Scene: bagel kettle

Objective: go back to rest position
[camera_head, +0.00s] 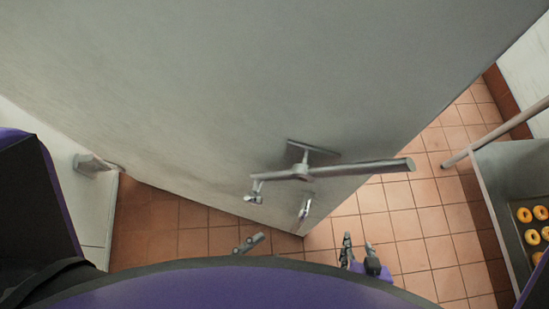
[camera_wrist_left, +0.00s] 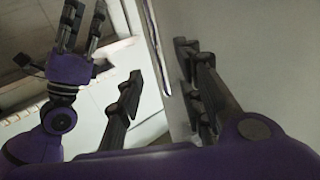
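My left gripper (camera_head: 248,243) shows only in part above the purple edge of my body in the head view, below the door handle and apart from it. My right gripper (camera_head: 358,246) is at the bottom centre-right of the head view, over the tiled floor. Its fingers are apart and empty. It also shows in the left wrist view (camera_wrist_left: 84,26) at the upper left, with two separate fingers.
A large grey door-like panel (camera_head: 200,90) fills much of the head view, with a metal handle (camera_head: 350,170) near its lower edge. A metal container with a tray of several bagels (camera_head: 533,236) stands at the right. Tiled floor (camera_head: 400,220) lies between them.

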